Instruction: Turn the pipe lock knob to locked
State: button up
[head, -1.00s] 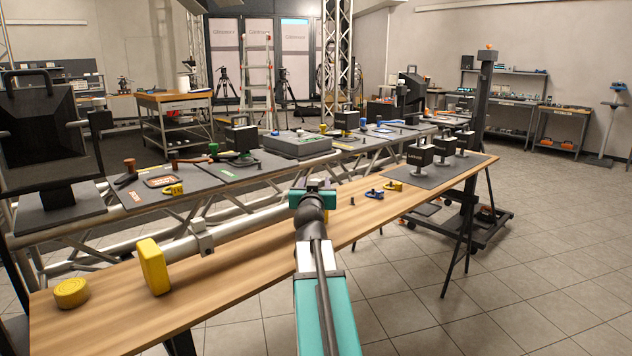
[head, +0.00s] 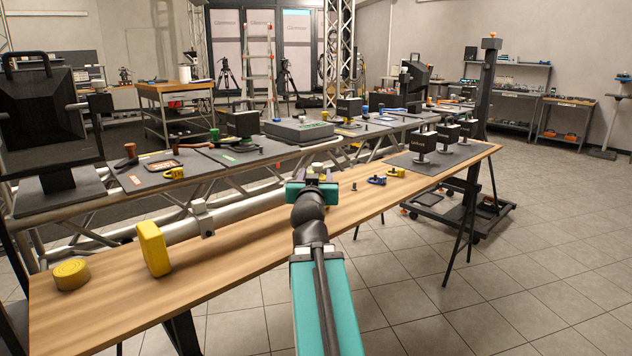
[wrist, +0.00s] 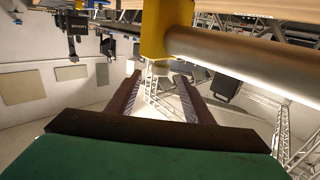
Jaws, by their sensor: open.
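In the wrist view a yellow collar (wrist: 163,28) sits on a silver pipe (wrist: 235,62) that runs off to the right. A pale, roughly cylindrical part (wrist: 160,69) shows below the collar, between the finger lines; it may be the lock knob, but its marking cannot be read. My gripper (wrist: 160,85) is open, its two dark fingers spread apart, with nothing seen held. In the head view my gripper (head: 312,180) is above the wooden bench, seen from behind. A small pale round thing (head: 317,167) shows just past it; the yellow collar is hidden there.
The wooden bench (head: 230,261) holds a yellow block (head: 153,248) and a yellow disc (head: 71,273) at left. A grey pipe clamp (head: 201,217) stands behind its edge. Several dark boxes on pale stands, one of them here (head: 422,145), stand at right.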

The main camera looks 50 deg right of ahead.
jog(key=shift+s+a+f+b, duration=0.15)
jog(key=shift+s+a+b, duration=0.35)
jog(key=shift+b, duration=1.55)
jog(key=shift+s+a+b, duration=0.25)
jog(key=shift+a+b, duration=0.15)
jog(key=shift+b, duration=0.4)
